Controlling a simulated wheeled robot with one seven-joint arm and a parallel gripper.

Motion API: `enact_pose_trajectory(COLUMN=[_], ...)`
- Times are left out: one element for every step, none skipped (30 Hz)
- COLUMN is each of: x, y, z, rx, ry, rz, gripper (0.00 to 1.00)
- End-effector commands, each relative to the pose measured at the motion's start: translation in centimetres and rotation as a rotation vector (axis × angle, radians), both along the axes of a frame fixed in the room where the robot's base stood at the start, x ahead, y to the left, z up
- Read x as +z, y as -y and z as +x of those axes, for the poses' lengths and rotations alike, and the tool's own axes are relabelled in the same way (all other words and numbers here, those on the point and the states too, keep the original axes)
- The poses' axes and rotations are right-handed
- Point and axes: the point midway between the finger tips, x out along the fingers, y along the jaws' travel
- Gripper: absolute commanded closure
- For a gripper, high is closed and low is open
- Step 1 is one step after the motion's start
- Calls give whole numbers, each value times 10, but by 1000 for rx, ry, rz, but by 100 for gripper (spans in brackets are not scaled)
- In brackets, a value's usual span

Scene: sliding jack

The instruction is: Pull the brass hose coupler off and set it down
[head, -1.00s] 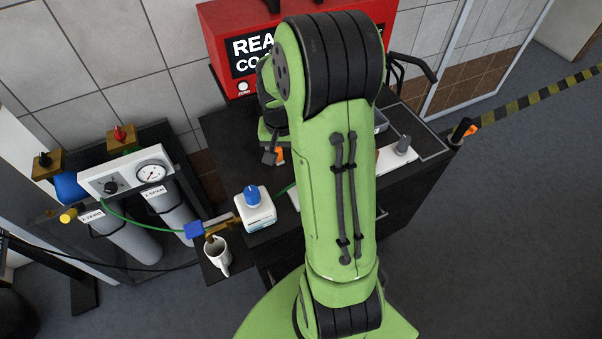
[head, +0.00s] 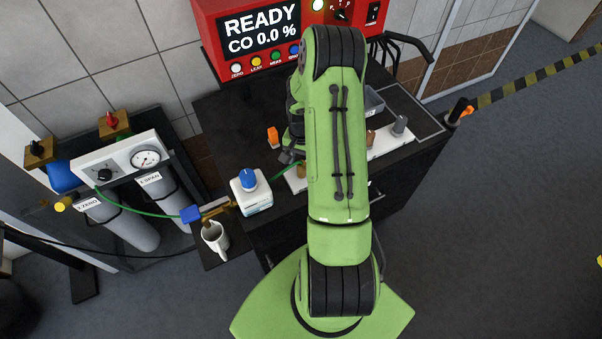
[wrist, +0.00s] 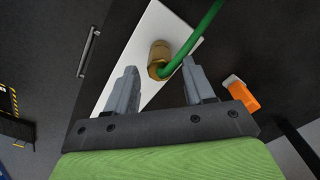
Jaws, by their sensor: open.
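The brass hose coupler (wrist: 158,57) is in the wrist view, a hexagonal fitting on a white plate (wrist: 146,38). A green hose (wrist: 204,24) runs from its near end up to the right. In the head view, a small brass part (head: 301,171) shows beside my arm, with the hose (head: 284,170) reaching towards it; my arm hides much of the plate. My gripper (wrist: 160,68) is open and empty, its fingers on either side of the coupler in the picture. I cannot tell how far above it they are. The gripper (head: 288,157) shows partly in the head view.
An orange-and-white block (wrist: 242,95) lies on the black bench right of my gripper. A red analyser (head: 228,45) stands behind. Gas cylinders (head: 126,226) are at far left.

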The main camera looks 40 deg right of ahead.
Motion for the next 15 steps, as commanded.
enact_pose_trajectory(x=[-16, -20, -22, -24, -24, -24, -24, -23, -22, -22, -21, -21, -21, -21, -21], y=[0, 0, 0, 0, 0, 0, 0, 0, 0, 0, 0, 0, 0, 0, 0], z=[0, 0, 0, 0, 0, 0, 0, 0, 0, 0, 0, 0, 0, 0, 0], rx=[1, 1, 1, 1, 1, 0, 0, 0, 0, 0, 0, 0, 0, 0, 0], ry=[0, 0, 0, 0, 0, 1, 1, 1, 1, 1, 1, 0, 0, 0, 0], rz=[0, 0, 0, 0, 0, 0, 0, 0, 0, 0, 0, 0, 0, 0, 0], gripper=[47, 47, 47, 47, 47, 47, 47, 47, 47, 47, 47, 47, 47, 47, 47])
